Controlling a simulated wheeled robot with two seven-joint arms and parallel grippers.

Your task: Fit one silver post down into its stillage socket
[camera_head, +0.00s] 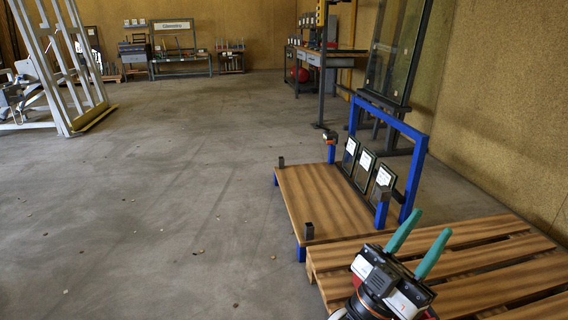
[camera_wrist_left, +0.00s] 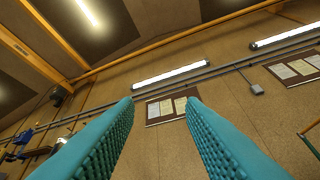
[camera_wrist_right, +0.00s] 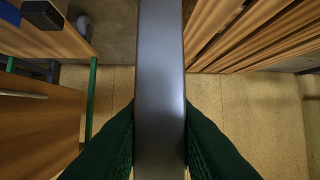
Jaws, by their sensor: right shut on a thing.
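The stillage has a wooden deck (camera_head: 322,200) and a blue frame (camera_head: 388,113) in the head view. Dark square sockets stand at its corners, one at the near left (camera_head: 308,231) and one at the far left (camera_head: 281,161). My right gripper (camera_wrist_right: 160,120) is shut on a silver post (camera_wrist_right: 160,60), which runs up the middle of the right wrist view; its ends are out of view. Neither that gripper nor the post shows in the head view. My left gripper (camera_head: 432,222) is open and empty over the pallet; its teal fingers (camera_wrist_left: 160,105) point toward the wall and ceiling.
A slatted wooden pallet (camera_head: 480,262) lies right against the stillage's near side. Several small framed panes (camera_head: 365,165) lean along the stillage's right side. A large glass pane (camera_head: 398,50) stands behind on an easel.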

